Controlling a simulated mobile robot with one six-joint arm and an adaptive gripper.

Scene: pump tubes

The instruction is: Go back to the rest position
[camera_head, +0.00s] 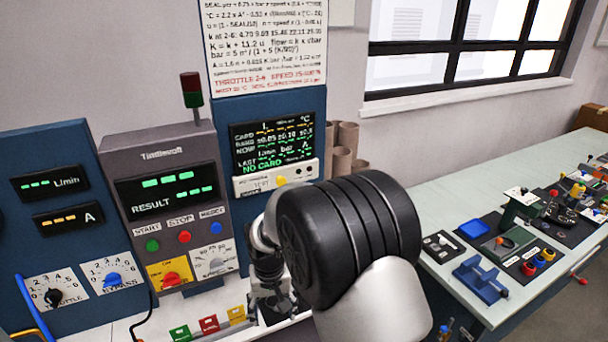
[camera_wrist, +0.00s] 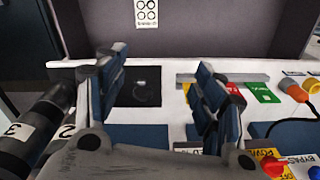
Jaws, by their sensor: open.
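My gripper (camera_wrist: 160,88) is open in the wrist view, its two dark blue finger pads wide apart with nothing between them. Beyond the pads lies a white bench ledge with a black square pad (camera_wrist: 139,88). In the head view my arm reaches over the bench in front of the test panel, and its black joint covers much of the centre. The gripper's fingertips are mostly hidden there behind the arm.
The grey console (camera_head: 168,205) with buttons and knobs stands at left. Green, red and yellow cards (camera_head: 209,324) sit along the ledge. A workbench (camera_head: 440,205) with tools and a blue vise (camera_head: 481,280) fills the right. Brown tubes (camera_head: 346,136) stand behind the arm.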

